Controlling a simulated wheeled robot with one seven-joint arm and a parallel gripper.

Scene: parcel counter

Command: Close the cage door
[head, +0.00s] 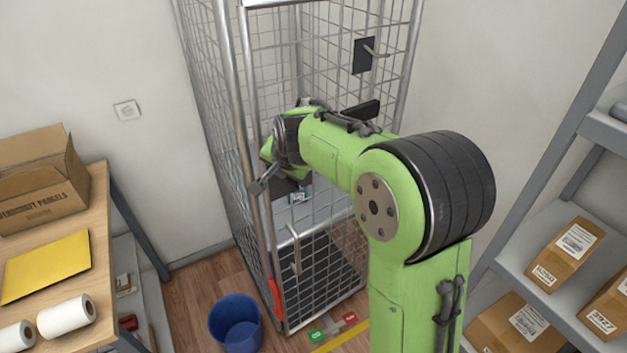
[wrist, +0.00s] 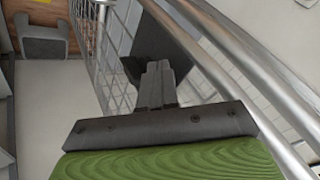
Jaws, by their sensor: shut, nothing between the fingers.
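The cage (head: 232,150) is a tall wire-mesh cage with silver tube posts, standing against the back wall. A mesh panel with a black plate and a small lever (head: 363,55) shows at its upper right. My arm hides part of the cage front, so I cannot tell exactly how far the door stands open. My gripper (wrist: 158,75) is shut and empty in the wrist view. A dark plate (wrist: 150,45) lies just beyond its fingertips, with tube posts close on the right. I cannot tell whether the fingers touch the plate. In the head view the gripper end is at the cage's front.
A blue bin (head: 236,322) stands on the floor at the cage's lower left. A wooden table (head: 95,275) with a carton, yellow envelope and rolls is at the left. Grey shelves (head: 520,250) with parcels are at the right. Coloured floor markings (head: 340,335) lie before the cage.

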